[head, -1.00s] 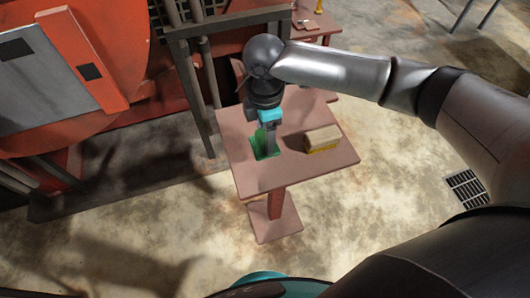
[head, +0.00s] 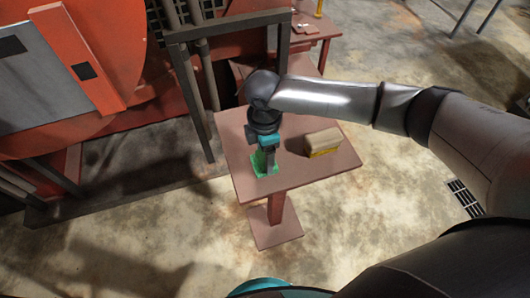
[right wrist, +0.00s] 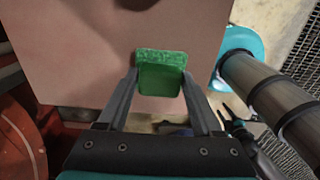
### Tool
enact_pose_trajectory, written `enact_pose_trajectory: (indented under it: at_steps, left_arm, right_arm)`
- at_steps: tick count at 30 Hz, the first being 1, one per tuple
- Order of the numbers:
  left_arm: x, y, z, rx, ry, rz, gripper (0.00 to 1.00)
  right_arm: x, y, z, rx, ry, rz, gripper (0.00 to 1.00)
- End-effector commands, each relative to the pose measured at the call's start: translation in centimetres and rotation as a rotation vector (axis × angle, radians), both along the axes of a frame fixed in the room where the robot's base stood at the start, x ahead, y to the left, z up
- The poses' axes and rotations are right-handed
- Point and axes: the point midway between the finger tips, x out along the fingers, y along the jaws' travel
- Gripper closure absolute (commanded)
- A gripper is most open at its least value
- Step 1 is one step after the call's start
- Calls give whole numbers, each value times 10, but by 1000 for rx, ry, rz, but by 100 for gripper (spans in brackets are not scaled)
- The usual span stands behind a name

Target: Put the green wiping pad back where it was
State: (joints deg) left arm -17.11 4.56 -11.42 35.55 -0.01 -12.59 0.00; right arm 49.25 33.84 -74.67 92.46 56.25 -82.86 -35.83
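The green wiping pad (head: 258,164) is over the front left part of the small reddish-brown table (head: 325,173). In the right wrist view the pad (right wrist: 161,76) sits between the two fingertips of my right gripper (right wrist: 161,82), which touch its sides. In the head view this gripper (head: 267,165) points down and partly covers the pad. Whether the pad rests on the tabletop or hangs just above it, I cannot tell.
A beige and yellow block (head: 323,143) stands on the same table, right of my gripper. Dark metal posts (head: 199,110) and the red engine (head: 115,65) are to the left. Another small table (head: 318,28) is behind. Bare tabletop lies between pad and block.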

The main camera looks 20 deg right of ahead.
Motion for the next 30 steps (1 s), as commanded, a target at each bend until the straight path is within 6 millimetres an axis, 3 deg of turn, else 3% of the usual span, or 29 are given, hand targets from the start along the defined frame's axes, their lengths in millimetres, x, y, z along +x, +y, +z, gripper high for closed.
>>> enact_pose_trajectory:
  at_steps: [6, 16, 30]
  left_arm:
    - [-1, 0, 0, 1, 3, -1, 53]
    - [-2, 0, 2, 1, 4, -1, 53]
    - [-2, 0, 25, 1, 4, -2, 53]
  right_arm:
    - [0, 0, 0, 0, 0, 0, 8]
    - [0, 0, 7, 1, 0, 0, 8]
    - [1, 1, 98, 2, -2, 0, 8]
